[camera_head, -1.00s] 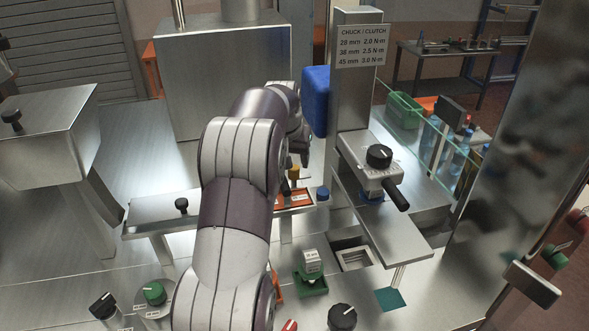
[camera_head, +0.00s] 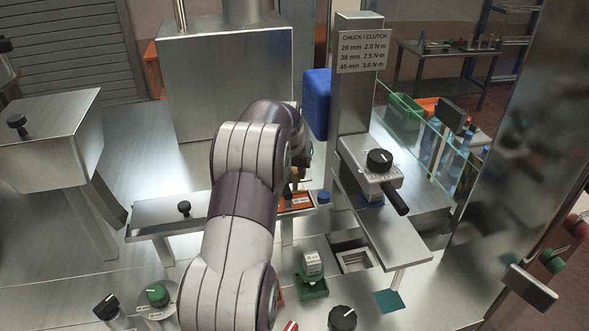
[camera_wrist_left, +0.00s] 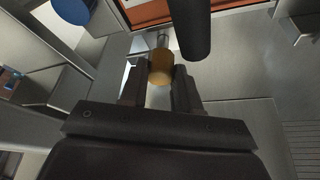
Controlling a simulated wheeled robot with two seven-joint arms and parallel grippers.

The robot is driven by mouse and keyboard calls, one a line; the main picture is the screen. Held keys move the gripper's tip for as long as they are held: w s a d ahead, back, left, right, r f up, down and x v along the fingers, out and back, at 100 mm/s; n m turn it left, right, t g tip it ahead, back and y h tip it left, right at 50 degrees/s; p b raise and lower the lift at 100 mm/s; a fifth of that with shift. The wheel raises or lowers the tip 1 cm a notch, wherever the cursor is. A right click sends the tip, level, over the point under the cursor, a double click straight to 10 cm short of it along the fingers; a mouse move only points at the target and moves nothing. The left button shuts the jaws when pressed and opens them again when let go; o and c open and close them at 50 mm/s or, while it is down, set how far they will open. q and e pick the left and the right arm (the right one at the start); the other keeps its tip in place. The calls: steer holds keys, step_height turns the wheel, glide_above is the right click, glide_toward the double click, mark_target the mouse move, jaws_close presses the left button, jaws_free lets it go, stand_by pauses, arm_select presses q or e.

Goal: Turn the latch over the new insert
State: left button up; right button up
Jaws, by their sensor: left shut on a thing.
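My left gripper (camera_head: 297,176) is partly hidden behind my own arm in the head view. In the left wrist view the gripper (camera_wrist_left: 158,78) is shut on a brass-coloured knob (camera_wrist_left: 161,66), which sits between its fingertips on a short metal stem. I take this knob as the latch's; the rest of the latch is hard to make out. An orange insert with a white label (camera_head: 298,202) lies just below the gripper, partly hidden by my arm. Its orange face also shows at the top of the left wrist view (camera_wrist_left: 150,13). My right gripper is not in view.
A blue cap (camera_head: 323,197) stands right of the insert. A dial unit with a black handle (camera_head: 395,201) juts out at right. A green holder (camera_head: 312,287) stands in front.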

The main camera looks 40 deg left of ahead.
arm_select(q)
steer(key=m, duration=0.2)
steer(key=m+h, duration=0.1)
steer(key=shift+a+m+t+h+b, duration=0.15)
steer(key=shift+m+t+h+b, duration=0.15)
steer(key=shift+m, duration=0.1)
steer(key=shift+r+m+h+p, duration=0.2)
steer(key=shift+m+h+p, duration=0.15)
steer(key=shift+m, duration=0.55)
steer(key=m+h+p, duration=0.1)
steer(key=m+p, duration=0.1)
steer(key=p, duration=0.3)
steer(key=m+g+h+p, duration=0.1)
steer(key=m+p, duration=0.2)
steer(key=p, duration=0.2)
steer(key=m+h+p, duration=0.1)
steer(key=m+p, duration=0.2)
steer(key=p, duration=0.2)
steer(key=shift+a+r, duration=0.15)
steer(key=shift+r, duration=0.05)
steer(key=shift+w+f+m+g+p, duration=0.1)
steer(key=shift+f+m+g+p, duration=0.4)
steer(key=shift+p, duration=0.75)
steer(key=shift+r, duration=0.15)
steer(key=o, duration=1.1)
steer(key=shift+c, duration=0.2)
